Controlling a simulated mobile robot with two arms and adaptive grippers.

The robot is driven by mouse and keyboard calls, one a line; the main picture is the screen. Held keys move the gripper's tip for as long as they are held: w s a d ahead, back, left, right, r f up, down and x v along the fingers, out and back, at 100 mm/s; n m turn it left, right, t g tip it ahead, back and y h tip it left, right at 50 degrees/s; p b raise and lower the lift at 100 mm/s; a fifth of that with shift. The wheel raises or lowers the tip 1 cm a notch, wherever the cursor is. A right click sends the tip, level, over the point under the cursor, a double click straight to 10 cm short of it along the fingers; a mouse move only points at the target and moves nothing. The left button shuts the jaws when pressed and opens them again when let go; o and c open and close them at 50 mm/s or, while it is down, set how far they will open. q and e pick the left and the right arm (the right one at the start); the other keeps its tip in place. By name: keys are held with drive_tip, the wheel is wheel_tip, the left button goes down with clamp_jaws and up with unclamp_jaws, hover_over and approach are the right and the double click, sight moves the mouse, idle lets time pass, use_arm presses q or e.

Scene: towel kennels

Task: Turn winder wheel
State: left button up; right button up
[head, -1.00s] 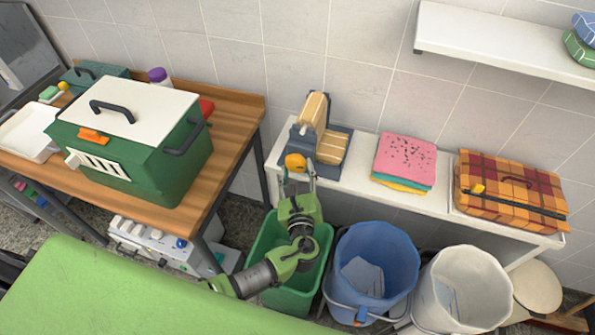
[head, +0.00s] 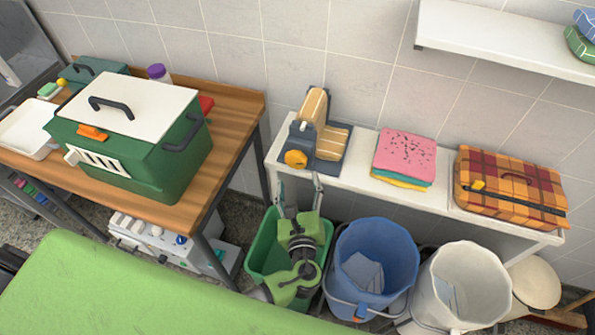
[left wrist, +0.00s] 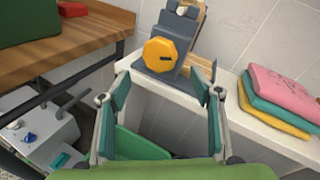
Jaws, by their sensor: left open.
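The winder (head: 320,135) stands on the white shelf against the tiled wall, with a tan striped roll on a grey-blue frame. Its orange-yellow wheel (head: 296,159) faces me at the front left of the frame. In the left wrist view the wheel (left wrist: 160,55) shows as a faceted knob, ahead of and above the middle between my fingers. My left gripper (head: 299,184) is open and empty, below and in front of the wheel and apart from it. It also shows in the left wrist view (left wrist: 160,92), fingers spread wide. My right gripper is not in view.
Folded pink, yellow and teal cloths (head: 405,158) and a plaid case (head: 511,187) lie right of the winder. A green bin (head: 262,250), blue bucket (head: 375,265) and white bucket (head: 465,285) stand below. A green kennel box (head: 140,150) sits on the wooden table at left.

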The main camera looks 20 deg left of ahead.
use_arm(q)
drive_tip(key=v, duration=0.5)
idle(0.4)
